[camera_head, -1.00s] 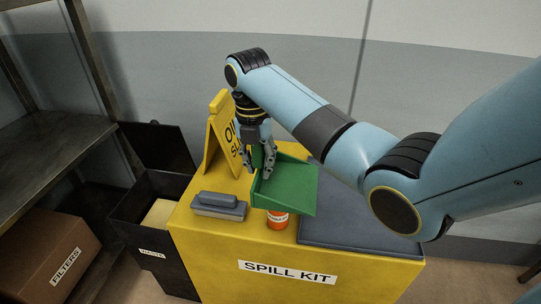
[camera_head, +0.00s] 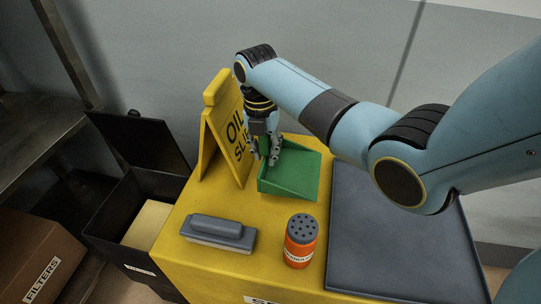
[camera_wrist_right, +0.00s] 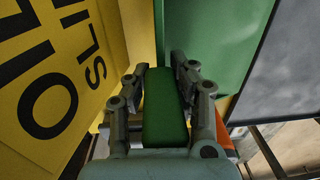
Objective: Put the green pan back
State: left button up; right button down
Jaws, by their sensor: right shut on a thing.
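The green pan (camera_head: 296,174) is on or just above the yellow spill kit top, right of the yellow oil sign (camera_head: 222,133); I cannot tell whether it touches the top. My right gripper (camera_head: 270,158) comes down at the pan's left side. In the right wrist view, my right gripper (camera_wrist_right: 160,95) is shut on the pan's green handle (camera_wrist_right: 165,112), with the pan's flat green part (camera_wrist_right: 210,40) beyond it. My left gripper is not in view.
A grey brush block (camera_head: 218,232) and an orange shaker can (camera_head: 300,242) stand at the front of the top. A dark grey mat (camera_head: 400,255) covers its right side. An open black bin (camera_head: 110,220) stands at left, beside a box marked FILTERS (camera_head: 35,255).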

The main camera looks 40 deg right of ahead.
notch_tip(320, 180, down, 5)
jog(key=shift+r+b, duration=0.2)
jog(key=shift+b, duration=0.15)
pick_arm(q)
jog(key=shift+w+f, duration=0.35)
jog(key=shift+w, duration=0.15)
pick_arm(e)
jog(key=shift+f, duration=0.15)
jog(key=shift+f, duration=0.15)
jog(key=c, duration=1.1)
grip_release()
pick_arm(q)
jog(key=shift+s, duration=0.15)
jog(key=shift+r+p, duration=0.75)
pick_arm(e)
jog(key=r, duration=1.2)
jog(key=shift+w+a+r, duration=0.15)
jog(key=shift+w+a, duration=0.05)
jog(key=shift+w, duration=0.05)
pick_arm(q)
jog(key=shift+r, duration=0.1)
pick_arm(e)
jog(key=shift+r, duration=0.1)
